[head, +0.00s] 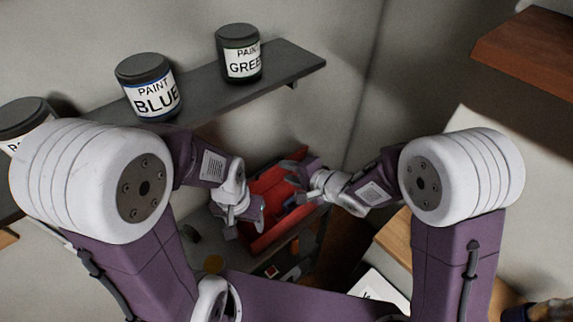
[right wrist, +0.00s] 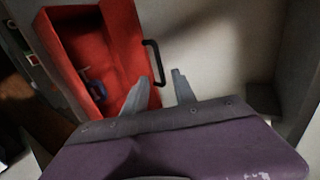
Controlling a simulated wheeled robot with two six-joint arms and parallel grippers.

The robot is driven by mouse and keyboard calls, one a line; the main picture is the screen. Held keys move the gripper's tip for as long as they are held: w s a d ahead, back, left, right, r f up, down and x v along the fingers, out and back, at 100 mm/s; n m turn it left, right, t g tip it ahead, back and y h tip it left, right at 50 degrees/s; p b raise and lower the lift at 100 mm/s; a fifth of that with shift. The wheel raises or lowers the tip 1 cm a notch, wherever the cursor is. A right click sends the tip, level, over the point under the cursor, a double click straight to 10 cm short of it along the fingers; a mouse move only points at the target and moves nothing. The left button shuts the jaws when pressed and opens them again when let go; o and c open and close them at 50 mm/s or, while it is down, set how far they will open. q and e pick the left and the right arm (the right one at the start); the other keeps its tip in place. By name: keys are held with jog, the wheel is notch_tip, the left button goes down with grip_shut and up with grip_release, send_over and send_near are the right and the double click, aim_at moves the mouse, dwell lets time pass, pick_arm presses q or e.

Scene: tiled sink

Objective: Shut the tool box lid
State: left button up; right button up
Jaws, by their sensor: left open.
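The red tool box (head: 268,231) sits on a surface below the paint shelf, between my two grippers in the head view. It is open; the right wrist view shows its red inside (right wrist: 90,50) with a bluish tool (right wrist: 94,88) in it. A red panel with a black handle (right wrist: 153,62) stands along its right side there, seemingly the raised lid. My right gripper (head: 290,174) is open and empty at the far side of the box; its fingers (right wrist: 160,76) point toward the handle, contact unclear. My left gripper (head: 243,228) is open by the box's left side.
Paint cans, blue (head: 150,88) and green (head: 240,54), stand on a dark shelf (head: 290,62) above. A wooden shelf (head: 525,50) juts in at the upper right. A wall rises behind the box. Small items (head: 272,271) lie in front of it.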

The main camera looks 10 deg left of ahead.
aim_at(271, 165)
jog(key=b+x, duration=0.2)
jog(key=x, duration=0.8)
jog(key=shift+w+f+b, duration=0.1)
jog(key=shift+b, duration=0.3)
jog(key=shift+f, duration=0.3)
